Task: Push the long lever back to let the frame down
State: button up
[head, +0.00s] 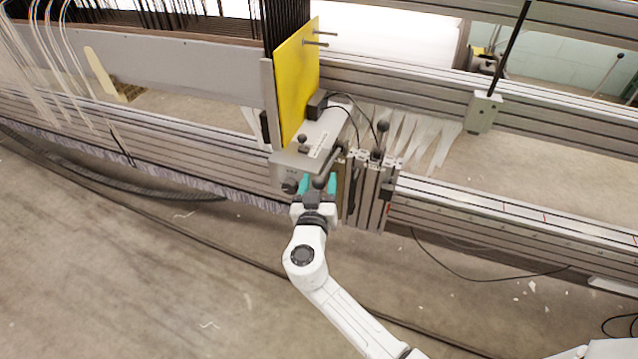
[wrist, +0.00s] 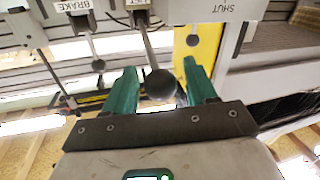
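A long lever with a round black knob (wrist: 160,83) points toward me from the machine's control unit; its knob also shows in the head view (head: 319,183). My gripper (head: 318,184) is at the front of the control unit. In the wrist view its two teal fingers (wrist: 161,88) are spread apart. The knob appears between them, with a gap on each side. I cannot tell the knob's exact depth relative to the fingertips. The frame that the lever works is not clearly identifiable.
Other ball-ended levers hang near, one (wrist: 98,65) under a BRAKE label and one (wrist: 192,40) behind the right finger. A yellow panel (head: 297,85) and a grey control box (head: 312,145) stand close. Long metal rails run both ways. The floor in front is mostly clear, with cables.

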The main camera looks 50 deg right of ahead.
aim_at(327, 168)
grip_shut()
dwell(0.3)
jog(key=shift+r, duration=0.15)
notch_tip(327, 168, up, 2)
jog(key=p, duration=0.3)
jog(key=shift+w+d+g+y, duration=0.1)
jog(key=shift+d+g+y, duration=0.05)
jog(key=shift+g+y, duration=0.2)
jog(key=r+p, duration=0.1)
jog(key=p, duration=0.2)
jog(key=d+r+y+p, duration=0.1)
jog(key=r+p, duration=0.1)
jog(key=r+g+y+p, duration=0.1)
jog(key=r+p, duration=0.1)
jog(key=p, duration=0.1)
jog(key=shift+w+d+m+y+p, duration=0.25)
jog(key=shift+w+d+m+p, duration=0.05)
jog(key=shift+m, duration=0.1)
jog(key=w+d+r+g+y+p, duration=0.2)
jog(key=d+r+y+p, duration=0.2)
jog(key=d+p, duration=0.3)
jog(key=w+d+r+m+g+y+p, duration=0.1)
jog(key=w+d+r+g+y+p, duration=0.1)
jog(key=d+p, duration=0.6)
jog(key=shift+w+r+y, duration=0.7)
jog(key=shift+r+y, duration=0.35)
jog(key=shift+y, duration=0.75)
jog(key=shift+g, duration=0.25)
